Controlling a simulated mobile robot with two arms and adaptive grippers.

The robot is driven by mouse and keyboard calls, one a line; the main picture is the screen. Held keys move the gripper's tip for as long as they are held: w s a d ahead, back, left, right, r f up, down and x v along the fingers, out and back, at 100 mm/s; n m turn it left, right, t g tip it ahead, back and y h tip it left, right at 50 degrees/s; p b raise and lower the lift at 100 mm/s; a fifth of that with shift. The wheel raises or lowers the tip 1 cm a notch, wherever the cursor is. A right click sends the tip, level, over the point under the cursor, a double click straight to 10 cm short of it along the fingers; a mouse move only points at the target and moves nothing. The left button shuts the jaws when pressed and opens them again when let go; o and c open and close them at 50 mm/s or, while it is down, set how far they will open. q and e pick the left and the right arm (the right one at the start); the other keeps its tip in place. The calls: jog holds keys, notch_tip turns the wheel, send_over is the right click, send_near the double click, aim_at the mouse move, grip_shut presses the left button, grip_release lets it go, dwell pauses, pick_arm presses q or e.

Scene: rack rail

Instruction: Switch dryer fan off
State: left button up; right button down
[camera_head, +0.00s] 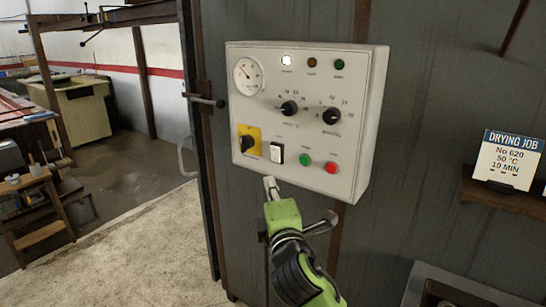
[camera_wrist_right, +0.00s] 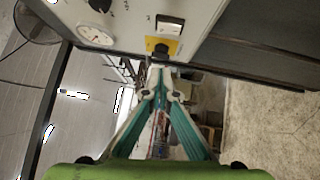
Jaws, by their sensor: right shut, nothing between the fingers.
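A white control panel (camera_head: 300,140) is mounted on the grey dryer wall. Low on it are a yellow plate with a black rotary switch (camera_head: 248,147), a black-framed white rocker switch (camera_head: 277,153), a green button (camera_head: 304,160) and a red button (camera_head: 331,168). The labels are too small to read, so I cannot tell which control is the fan's. My right gripper (camera_head: 270,184) is shut and empty, just below the rocker switch. In the right wrist view its fingertips (camera_wrist_right: 160,72) meet near the yellow-plated switch (camera_wrist_right: 160,46); the rocker (camera_wrist_right: 170,24) is beyond. My left gripper is not in view.
Above are a gauge (camera_head: 248,76), a lit white lamp (camera_head: 287,61), two dark lamps and two black knobs (camera_head: 289,108). A door handle (camera_head: 205,101) projects left of the panel. A job card (camera_head: 505,162) stands on a shelf at right. Open floor lies at left.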

jog(key=p, duration=0.1)
send_near(271, 150)
jog(key=s+a, duration=0.2)
jog(key=a, duration=0.1)
jog(key=w, duration=0.2)
jog(key=w+p, duration=0.1)
jog(key=w, duration=0.1)
jog(key=w+d+p, duration=0.1)
jog(key=w, duration=0.2)
jog(key=shift+d+r, duration=0.1)
jog(key=shift+r, duration=0.25)
jog(key=shift+w+d+p, duration=0.3)
jog(key=shift+w+d, duration=0.1)
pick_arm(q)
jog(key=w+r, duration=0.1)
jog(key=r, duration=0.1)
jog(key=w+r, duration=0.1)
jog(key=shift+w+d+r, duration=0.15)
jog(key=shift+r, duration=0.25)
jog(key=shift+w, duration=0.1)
